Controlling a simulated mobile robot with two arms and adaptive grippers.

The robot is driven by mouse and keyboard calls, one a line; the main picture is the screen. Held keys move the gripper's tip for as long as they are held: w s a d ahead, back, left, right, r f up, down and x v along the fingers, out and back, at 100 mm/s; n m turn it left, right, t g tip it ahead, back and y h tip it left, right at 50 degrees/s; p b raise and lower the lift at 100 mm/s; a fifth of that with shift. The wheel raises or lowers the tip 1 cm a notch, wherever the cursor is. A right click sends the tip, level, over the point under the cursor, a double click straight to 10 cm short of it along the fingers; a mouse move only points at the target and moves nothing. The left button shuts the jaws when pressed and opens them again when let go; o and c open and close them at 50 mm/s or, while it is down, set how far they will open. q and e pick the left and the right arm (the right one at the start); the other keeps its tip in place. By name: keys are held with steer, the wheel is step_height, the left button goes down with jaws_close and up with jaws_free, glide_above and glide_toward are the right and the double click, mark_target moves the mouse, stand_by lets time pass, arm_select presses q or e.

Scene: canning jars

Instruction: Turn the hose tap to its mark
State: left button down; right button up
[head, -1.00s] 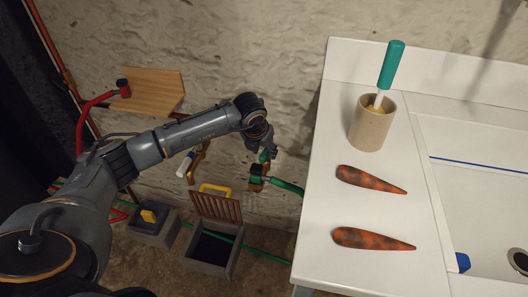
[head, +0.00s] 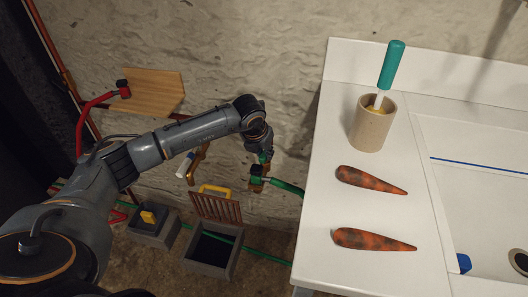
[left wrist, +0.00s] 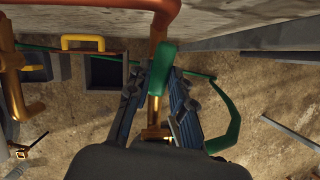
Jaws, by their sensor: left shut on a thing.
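The hose tap is a brass tap on a copper pipe (left wrist: 160,22) at the wall, with a green handle (left wrist: 162,68). In the left wrist view the handle stands between the fingers of my left gripper (left wrist: 158,92), which is shut on it. Part of the brass body (left wrist: 154,128) shows below, between the fingers. In the head view my left gripper (head: 264,156) hangs over the tap beside the counter and hides most of it. A green hose (head: 286,187) leads off to the right. I cannot make out the mark. My right gripper is not in view.
The white counter (head: 312,205) stands close on the right, with two rusty cone-shaped things (head: 372,180) and a beige cup (head: 372,128). Below are an open grey box (head: 210,268) and another box with a yellow handle. A wooden board (head: 152,92) is at the wall.

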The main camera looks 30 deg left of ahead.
arm_select(q)
steer(key=m+h, duration=0.1)
steer(key=m, duration=0.1)
steer(key=m+h+b, duration=0.1)
steer(key=m, duration=0.2)
steer(key=a+m+h+b, duration=0.1)
steer(key=m, duration=0.2)
steer(key=shift+w+g, duration=0.15)
steer(key=shift+g, duration=0.25)
steer(key=m+b, duration=0.1)
steer(key=m, duration=0.1)
steer(key=m+g+h+b, duration=0.1)
steer(key=m, duration=0.1)
steer(key=m+g+b, duration=0.1)
steer(key=m, duration=0.1)
steer(key=shift+w+a, duration=0.15)
steer(key=shift+w, duration=0.15)
steer(key=shift+m+g, duration=0.3)
steer(key=shift+m, duration=0.5)
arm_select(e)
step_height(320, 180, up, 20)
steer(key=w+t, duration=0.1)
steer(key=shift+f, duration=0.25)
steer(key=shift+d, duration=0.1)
arm_select(q)
steer(key=c, duration=1.2)
jaws_free()
steer(key=shift+o, duration=0.2)
